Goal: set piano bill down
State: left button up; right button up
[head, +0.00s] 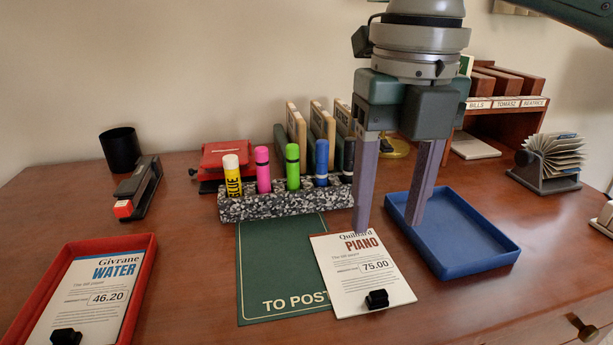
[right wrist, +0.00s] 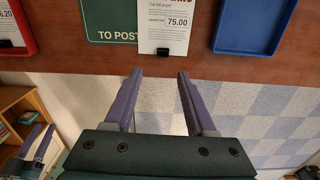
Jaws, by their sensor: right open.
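The piano bill (head: 362,280), a white card with "PIANO" in red, "75.00" and a black clip at its lower edge, lies on the desk. It overlaps the right part of the green "TO POST" mat (head: 262,262). It also shows at the top of the right wrist view (right wrist: 165,35). My right gripper (head: 388,228) is open and empty, its fingers pointing down behind the bill's upper right, apart from each other. One finger appears in front of the bill's top edge. In the right wrist view the gripper (right wrist: 155,75) has nothing between its fingers.
A blue tray (head: 470,262), empty, stands right of the bill. A red tray (head: 145,275) with a water bill (head: 92,290) is at front left. A speckled pen holder (head: 285,204) with a glue stick and markers stands behind the mat. A stapler (head: 138,187) is at left.

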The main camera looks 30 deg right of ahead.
jog(key=s+a+f+m, duration=0.1)
jog(key=a+f+m, duration=0.1)
jog(key=s+a+f+m+y, duration=0.1)
jog(key=a+f+m, duration=0.1)
jog(key=a, duration=0.1)
jog(key=s+a+f+m+y, duration=0.1)
jog(key=s+a+f+m, duration=0.1)
jog(key=a, duration=0.1)
jog(key=shift+a+t, duration=0.1)
jog(key=shift+t, duration=0.3)
jog(key=s+a+f+m+t+y, duration=0.1)
jog(key=s+a+f+m, duration=0.15)
jog(key=m, duration=0.55)
jog(key=s+d+f+m+t+h, duration=0.1)
jog(key=s+d+m, duration=0.7)
jog(key=m, duration=0.9)
jog(key=shift+s+f+t+h, duration=0.3)
jog(key=shift+s+f+h, duration=0.15)
jog(key=shift+s+h, duration=0.35)
